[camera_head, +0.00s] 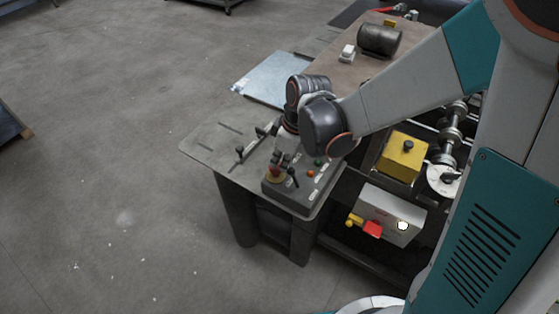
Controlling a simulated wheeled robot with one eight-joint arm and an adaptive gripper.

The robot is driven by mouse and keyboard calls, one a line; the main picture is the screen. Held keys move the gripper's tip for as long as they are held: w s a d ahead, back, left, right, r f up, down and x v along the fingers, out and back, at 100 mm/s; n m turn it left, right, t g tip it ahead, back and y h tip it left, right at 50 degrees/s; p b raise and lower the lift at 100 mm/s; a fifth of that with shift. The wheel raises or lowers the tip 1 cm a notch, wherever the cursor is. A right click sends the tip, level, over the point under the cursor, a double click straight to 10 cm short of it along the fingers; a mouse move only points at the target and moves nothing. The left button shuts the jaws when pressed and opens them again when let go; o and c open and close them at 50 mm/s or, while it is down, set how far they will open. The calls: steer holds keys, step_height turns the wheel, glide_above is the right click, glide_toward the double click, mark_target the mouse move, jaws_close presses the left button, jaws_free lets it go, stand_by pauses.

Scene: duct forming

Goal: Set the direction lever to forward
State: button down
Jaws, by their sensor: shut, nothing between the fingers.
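A grey control box (300,191) sits on the near corner of the machine's grey table. A black lever (293,177) stands on the box, tilted; I cannot read which setting it is in. A red knob (274,174) on a yellow base is to its left. My gripper (281,160) points down over the back left of the box, just above and left of the lever. Its fingers are shut and empty. I cannot tell if the fingers touch anything. My wrist hides part of the table behind.
Orange (310,173) and green (318,162) buttons are on the box, right of the lever. Two small black handles stand in slots to the left, one of them here (239,152). Floor at left is clear.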

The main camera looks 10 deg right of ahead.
mark_target(288, 171)
steer(key=shift+s+d, duration=0.1)
steer(key=shift+s+d+r+t+y+b, duration=0.3)
steer(key=shift+s+d+t+y+b, duration=0.35)
steer(key=shift+y, duration=0.25)
steer(key=s+d+t+y+b, duration=0.1)
steer(key=b, duration=0.1)
steer(key=s+d+t+y+b, duration=0.1)
steer(key=d+t+y, duration=0.1)
steer(key=shift+s+r+b, duration=0.1)
steer(key=shift+r+b, duration=0.1)
steer(key=shift+b, duration=0.2)
steer(key=shift+a+r+p, duration=0.2)
steer(key=shift+r+p, duration=0.1)
steer(key=shift+p, duration=0.05)
steer(key=shift+r, duration=0.1)
steer(key=shift+r+p, duration=0.6)
steer(key=shift+r, duration=0.1)
steer(key=shift+d+r, duration=0.1)
